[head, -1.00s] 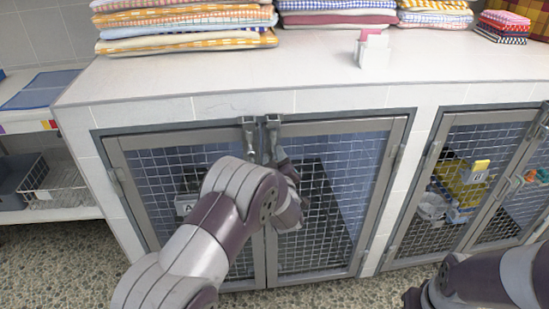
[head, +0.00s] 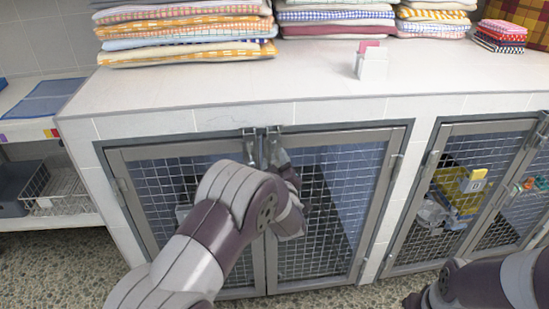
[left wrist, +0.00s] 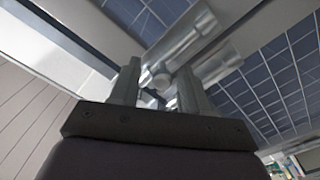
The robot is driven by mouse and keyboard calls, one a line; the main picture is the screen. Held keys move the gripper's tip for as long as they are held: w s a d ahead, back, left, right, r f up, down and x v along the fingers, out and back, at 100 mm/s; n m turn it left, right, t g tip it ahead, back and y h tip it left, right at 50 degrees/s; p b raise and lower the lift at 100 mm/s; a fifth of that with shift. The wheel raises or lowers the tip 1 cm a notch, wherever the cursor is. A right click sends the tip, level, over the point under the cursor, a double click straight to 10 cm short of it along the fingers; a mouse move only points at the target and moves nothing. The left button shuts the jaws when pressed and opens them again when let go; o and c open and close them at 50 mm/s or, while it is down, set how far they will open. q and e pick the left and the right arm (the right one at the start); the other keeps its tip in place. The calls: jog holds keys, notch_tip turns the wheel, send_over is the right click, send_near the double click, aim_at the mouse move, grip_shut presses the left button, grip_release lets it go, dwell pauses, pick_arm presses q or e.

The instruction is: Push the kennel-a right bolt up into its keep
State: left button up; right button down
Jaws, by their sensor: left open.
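Kennel-a's two mesh doors (head: 330,200) are shut in their grey frame. Small metal bolt fittings stand at the top where the doors meet; the right bolt (head: 273,134) is on the right door. My left gripper is just below it, mostly hidden behind my left arm in the head view. In the left wrist view, my left gripper (left wrist: 158,82) is open, with its fingers at the metal bolt (left wrist: 190,45). The bolt's small round knob (left wrist: 160,76) shows between the fingers. I cannot tell whether they touch it. My right gripper is not visible.
Folded towels (head: 185,30) and a white card holder (head: 372,62) stand on the white counter (head: 210,95) above. Another mesh kennel (head: 470,190) is on the right. A wire basket (head: 55,190) sits on a shelf at left. My right arm is at the lower right.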

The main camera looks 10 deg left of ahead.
pick_arm(q)
jog(key=v, duration=1.1)
jog(key=shift+p, duration=0.35)
